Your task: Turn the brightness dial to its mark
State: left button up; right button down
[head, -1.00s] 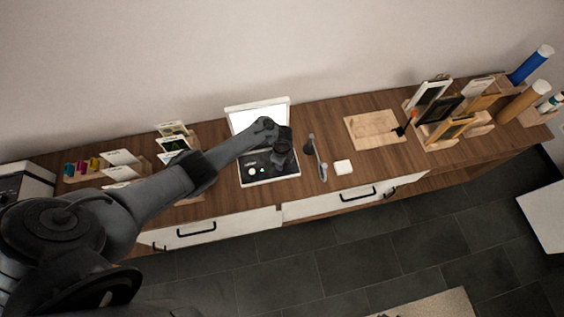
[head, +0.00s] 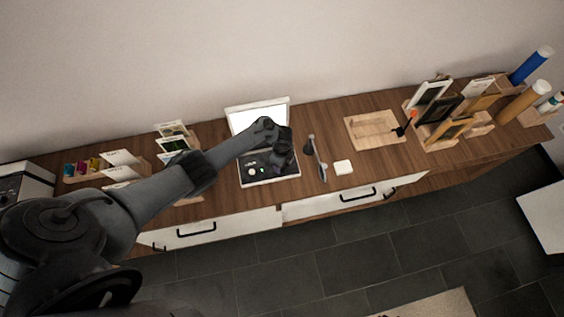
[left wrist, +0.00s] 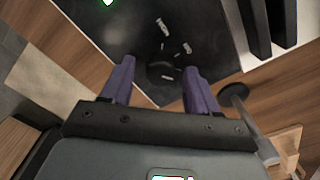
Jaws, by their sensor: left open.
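The device is a box with a black control panel (head: 257,163) and a raised bright white screen (head: 247,116) behind it. The brightness dial seems to be the dark round knob (left wrist: 162,70) in the left wrist view, with white marks around it on the panel. My left gripper (head: 280,164) is over the right part of the panel and hides the dial in the head view. In the left wrist view its fingers (left wrist: 158,78) are open, one on each side of the knob. I cannot tell whether they touch it. My right gripper is not in view.
A green light (left wrist: 108,2) glows on the panel. Farther right are a wooden tray (head: 373,131) and frames in racks. Card holders stand at left.

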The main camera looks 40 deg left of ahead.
pick_arm(q)
notch_tip(320, 180, up, 11)
jog(key=p, duration=0.3)
jog(key=shift+p, duration=0.4)
jog(key=shift+f, duration=0.15)
